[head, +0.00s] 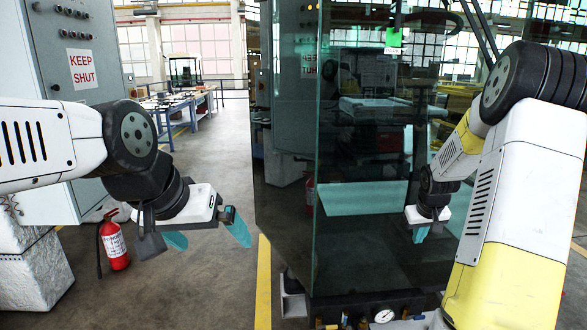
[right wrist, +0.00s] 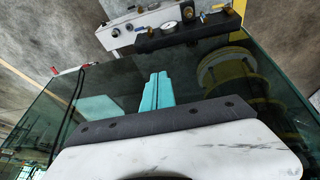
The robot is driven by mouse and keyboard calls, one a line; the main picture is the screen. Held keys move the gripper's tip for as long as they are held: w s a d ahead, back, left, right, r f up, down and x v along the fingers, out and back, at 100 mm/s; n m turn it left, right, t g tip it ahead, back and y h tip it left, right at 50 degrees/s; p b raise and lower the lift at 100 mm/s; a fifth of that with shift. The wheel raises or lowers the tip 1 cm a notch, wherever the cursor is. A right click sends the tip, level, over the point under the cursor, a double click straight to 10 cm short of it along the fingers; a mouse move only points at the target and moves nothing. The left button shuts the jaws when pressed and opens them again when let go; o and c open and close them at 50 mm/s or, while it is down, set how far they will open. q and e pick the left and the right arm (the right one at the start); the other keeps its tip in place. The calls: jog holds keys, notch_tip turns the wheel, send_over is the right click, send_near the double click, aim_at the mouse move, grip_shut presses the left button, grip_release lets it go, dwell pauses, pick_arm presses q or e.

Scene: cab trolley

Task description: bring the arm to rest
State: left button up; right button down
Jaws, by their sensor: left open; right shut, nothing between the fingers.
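My left gripper (head: 207,236) hangs in the left half of the head view, its two teal fingers spread apart with nothing between them. My right arm comes down from the right edge of the head view. My right gripper (head: 420,233) is small there, in front of the dark glass. In the right wrist view its teal fingers (right wrist: 157,93) lie side by side, shut, with nothing between them. They are near a glass surface (right wrist: 60,112); I cannot tell whether they touch it.
A tall glass-walled cab (head: 285,170) stands in the middle, with a pressure gauge (head: 384,316) at its foot. A grey cabinet (head: 100,62) and a red fire extinguisher (head: 116,246) stand left. Workbenches (head: 178,108) are behind. Clear floor lies between cabinet and cab.

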jog(key=s+a+r+t+y, duration=0.1)
jog(key=s+a+r+y, duration=0.1)
jog(key=s+a+r, duration=1.6)
jog(key=s+a+r+y, duration=0.1)
jog(key=s+a, duration=0.4)
jog(key=s, duration=0.5)
jog(key=shift+r+t+y, duration=0.3)
jog(key=shift+t, duration=0.1)
